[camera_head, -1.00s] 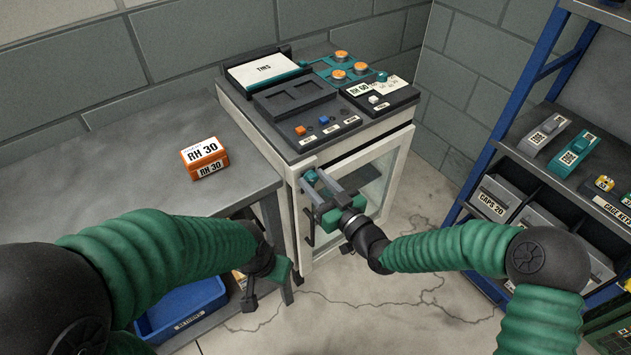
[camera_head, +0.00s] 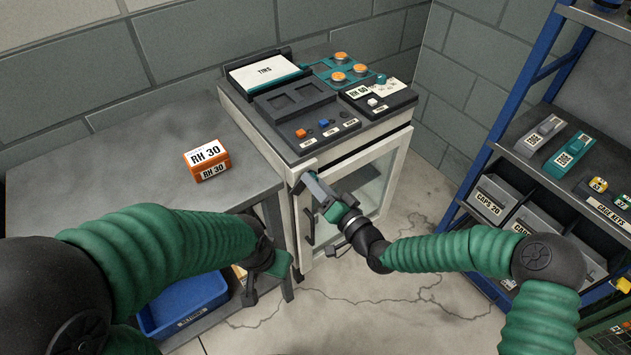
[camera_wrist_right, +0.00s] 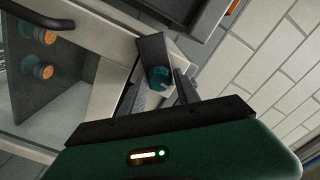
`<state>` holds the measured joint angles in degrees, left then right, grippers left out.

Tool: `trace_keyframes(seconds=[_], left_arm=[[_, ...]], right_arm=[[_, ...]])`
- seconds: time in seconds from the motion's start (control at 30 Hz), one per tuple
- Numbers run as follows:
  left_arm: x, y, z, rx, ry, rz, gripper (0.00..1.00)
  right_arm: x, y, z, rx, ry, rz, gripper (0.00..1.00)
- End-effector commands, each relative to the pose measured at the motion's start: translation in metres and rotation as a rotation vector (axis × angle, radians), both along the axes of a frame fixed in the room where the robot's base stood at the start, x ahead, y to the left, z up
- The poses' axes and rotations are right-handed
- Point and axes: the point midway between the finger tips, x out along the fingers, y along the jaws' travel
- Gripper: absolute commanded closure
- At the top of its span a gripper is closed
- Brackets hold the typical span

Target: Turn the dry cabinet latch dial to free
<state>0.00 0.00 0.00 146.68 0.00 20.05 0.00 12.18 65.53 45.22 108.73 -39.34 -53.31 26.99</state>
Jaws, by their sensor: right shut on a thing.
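The dry cabinet (camera_head: 392,150) is a white-framed unit with a glass door and a dark top. Its latch dial (camera_wrist_right: 158,77) is a small teal round knob, seen in the right wrist view between my fingers. The head view hides the dial behind the gripper. My right gripper (camera_head: 319,187) is at the upper left corner of the door front, shut on the dial and rolled over at a slant. In the wrist view the right gripper (camera_wrist_right: 170,72) has one finger on each side of the dial. My left gripper (camera_head: 264,276) hangs by the bench's front edge, its jaws unclear.
An orange RH 30 box (camera_head: 206,160) sits on the grey bench (camera_head: 120,170). A blue bin (camera_head: 185,302) is below. A dark door handle (camera_head: 309,228) is close under my right gripper. Blue-framed shelving (camera_head: 500,120) stands at right.

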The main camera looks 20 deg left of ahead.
Motion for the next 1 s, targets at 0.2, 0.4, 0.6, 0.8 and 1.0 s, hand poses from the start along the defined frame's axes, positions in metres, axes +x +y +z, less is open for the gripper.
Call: trace_keyframes(seconds=[0.2, 0.4, 0.6, 0.8, 1.0], left_arm=[[0.0, 0.0, 0.0038, 0.0, 0.0, 0.0, 0.64], [0.0, 0.0, 0.0045, 0.0, 0.0, 0.0, 0.64], [0.0, 0.0, 0.004, 0.0, 0.0, 0.0, 0.64], [0.0, 0.0, 0.0032, 0.0, 0.0, 0.0, 0.64], [0.0001, 0.0, 0.0028, 0.0, 0.0, 0.0, 0.64]], right_arm=[[0.0019, -0.0028, -0.0025, 0.123, 0.165, -0.006, 1.0], [0.0024, -0.0035, -0.0039, 0.236, 0.31, -0.008, 1.0], [0.0025, -0.0037, -0.0052, 0.33, 0.431, -0.008, 1.0], [0.0025, -0.0037, -0.0059, 0.395, 0.516, -0.009, 1.0], [0.0026, -0.0041, -0.0067, 0.43, 0.562, -0.009, 1.0]])
